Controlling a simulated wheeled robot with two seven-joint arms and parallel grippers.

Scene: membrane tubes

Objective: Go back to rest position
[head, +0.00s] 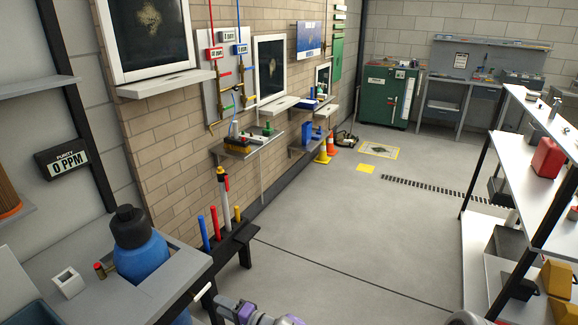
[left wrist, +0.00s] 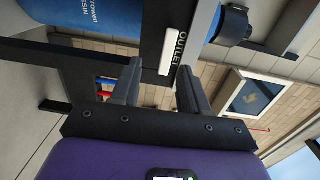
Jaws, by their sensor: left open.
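My left gripper (left wrist: 159,66) shows in the left wrist view with its two dark fingers apart and nothing held between them. In the head view, grey and purple parts of my arm show at the bottom edge; the fingertips cannot be made out there. My right gripper is not in view.
A blue bottle with a black cap (head: 138,250) stands at the grey bench (head: 150,290), left of the rack. White shelves (head: 530,150) stand at the right. The middle floor (head: 340,235) is clear.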

